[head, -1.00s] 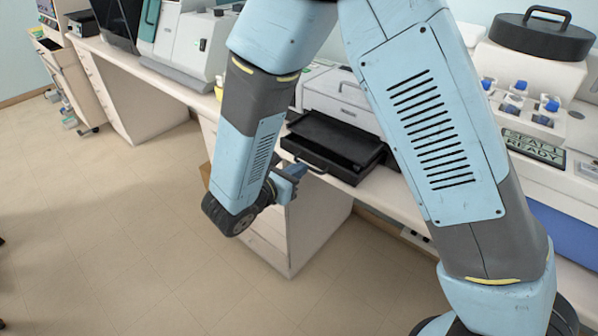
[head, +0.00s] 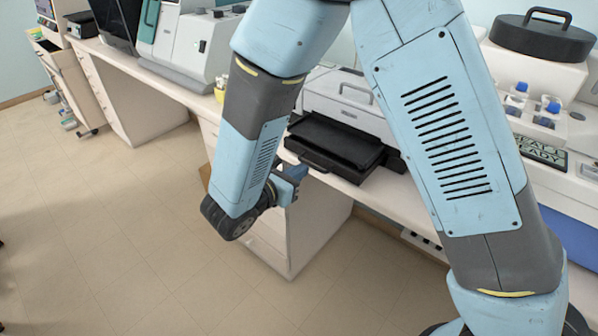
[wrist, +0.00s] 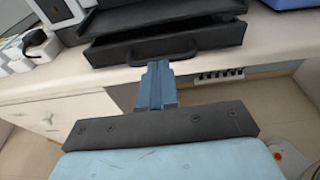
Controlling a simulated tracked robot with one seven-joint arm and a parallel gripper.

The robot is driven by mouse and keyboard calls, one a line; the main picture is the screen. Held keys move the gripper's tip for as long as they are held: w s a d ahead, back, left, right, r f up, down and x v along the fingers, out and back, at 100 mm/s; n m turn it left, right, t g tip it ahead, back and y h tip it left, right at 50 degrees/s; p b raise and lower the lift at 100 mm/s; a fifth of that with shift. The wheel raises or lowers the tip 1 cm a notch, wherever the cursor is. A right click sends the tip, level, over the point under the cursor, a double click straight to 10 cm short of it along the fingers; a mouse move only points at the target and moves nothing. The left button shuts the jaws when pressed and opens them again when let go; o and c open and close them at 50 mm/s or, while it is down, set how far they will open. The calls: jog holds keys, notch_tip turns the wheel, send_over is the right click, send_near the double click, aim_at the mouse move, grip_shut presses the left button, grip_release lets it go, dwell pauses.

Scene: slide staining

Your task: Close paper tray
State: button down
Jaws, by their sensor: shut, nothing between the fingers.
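The black paper tray (head: 318,162) juts out at the front of the light grey printer (head: 345,105) on the counter. It is partly open, and a dark gap shows between its front and the black cover above. In the wrist view the tray front (wrist: 215,38) lies straight ahead, with a black loop handle (wrist: 192,52) at its middle. My gripper (wrist: 158,68) is shut and empty, its blue fingertips at the handle. I cannot tell whether they touch. In the head view my gripper (head: 300,172) is just in front of the tray.
The white counter edge (wrist: 50,88) runs under the tray, with drawers below. A staining station with blue-capped bottles (head: 550,108) stands to the right, behind my arm. A green and white machine (head: 190,45) stands to the left. The floor in front is clear.

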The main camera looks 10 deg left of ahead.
jog(key=v, duration=1.2)
jog(key=w+d+r+m+g+h, duration=0.1)
jog(key=w+d+r+m+g, duration=0.3)
jog(key=d, duration=0.4)
jog(key=w+d+r+m+g, duration=0.1)
jog(key=d+r+m+g, duration=0.2)
jog(key=d+m, duration=0.35)
jog(key=w+d+r+m+g+h, duration=0.1)
jog(key=w+d+r+m+g, duration=0.25)
jog(key=d, duration=0.55)
jog(key=s+d+r+m+t+y, duration=0.1)
jog(key=s+d+r+m+y, duration=0.3)
jog(key=d+m, duration=0.4)
jog(key=s+d+r+m+t+y, duration=0.1)
jog(key=s+d+r+m+y, duration=0.3)
jog(key=d+m, duration=0.4)
jog(key=shift+s+d+r+m+y, duration=0.3)
jog(key=shift+d+r+y, duration=0.2)
jog(key=shift+d+r, duration=0.5)
jog(key=shift+a, duration=0.15)
